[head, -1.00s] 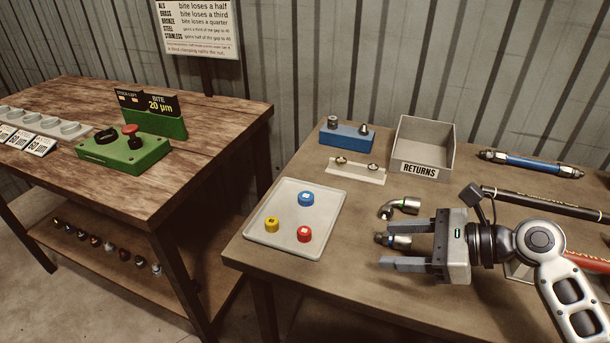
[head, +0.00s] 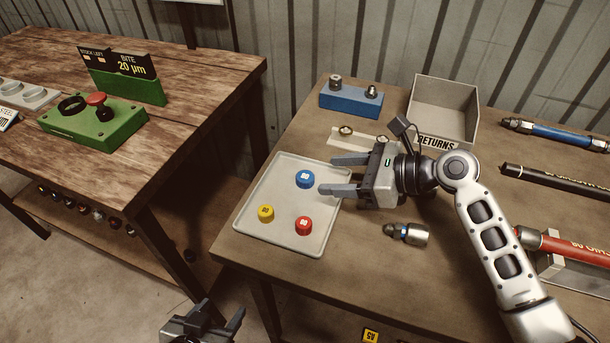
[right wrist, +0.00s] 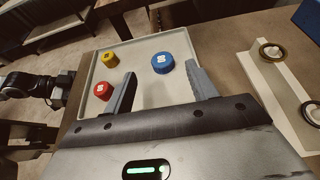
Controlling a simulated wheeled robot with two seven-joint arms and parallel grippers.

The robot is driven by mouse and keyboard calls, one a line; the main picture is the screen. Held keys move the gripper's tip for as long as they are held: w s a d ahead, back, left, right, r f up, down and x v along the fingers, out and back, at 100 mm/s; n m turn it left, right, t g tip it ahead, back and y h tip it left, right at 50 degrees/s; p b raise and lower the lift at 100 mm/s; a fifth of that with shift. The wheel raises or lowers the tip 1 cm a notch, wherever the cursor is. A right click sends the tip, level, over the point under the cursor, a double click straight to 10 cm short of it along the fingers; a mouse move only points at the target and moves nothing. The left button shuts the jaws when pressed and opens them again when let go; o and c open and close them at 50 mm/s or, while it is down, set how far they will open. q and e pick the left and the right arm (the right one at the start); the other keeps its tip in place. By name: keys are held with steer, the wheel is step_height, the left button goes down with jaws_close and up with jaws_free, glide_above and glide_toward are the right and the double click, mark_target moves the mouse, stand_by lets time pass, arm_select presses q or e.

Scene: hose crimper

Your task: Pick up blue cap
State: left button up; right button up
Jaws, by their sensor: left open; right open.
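The blue cap (head: 305,179) sits upright on the pale square tray (head: 262,240), near its back right part. A yellow cap (head: 265,213) and a red cap (head: 303,225) stand on the same tray. My right gripper (head: 336,175) is open and empty at the tray's right edge, its fingers pointing left toward the blue cap but not around it. In the right wrist view the blue cap (right wrist: 162,63) lies ahead of the open fingers (right wrist: 160,92), nearer the right finger. My left gripper (head: 212,325) is open at the bottom of the head view, off the table's front edge.
A grey returns bin (head: 446,105), a blue block (head: 351,98) and a pale ring holder (head: 350,140) stand behind the tray. A metal fitting (head: 407,234) lies right of it. Hose pieces lie at the right. A green device (head: 95,122) is on the other table.

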mark_target(305, 176)
steer(key=x, duration=0.5)
steer(key=shift+w+a+f, duration=0.1)
steer(key=shift+a+f, duration=0.05)
steer(key=shift+f, duration=0.25)
steer(key=c, duration=1)
steer(key=shift+c, duration=0.2)
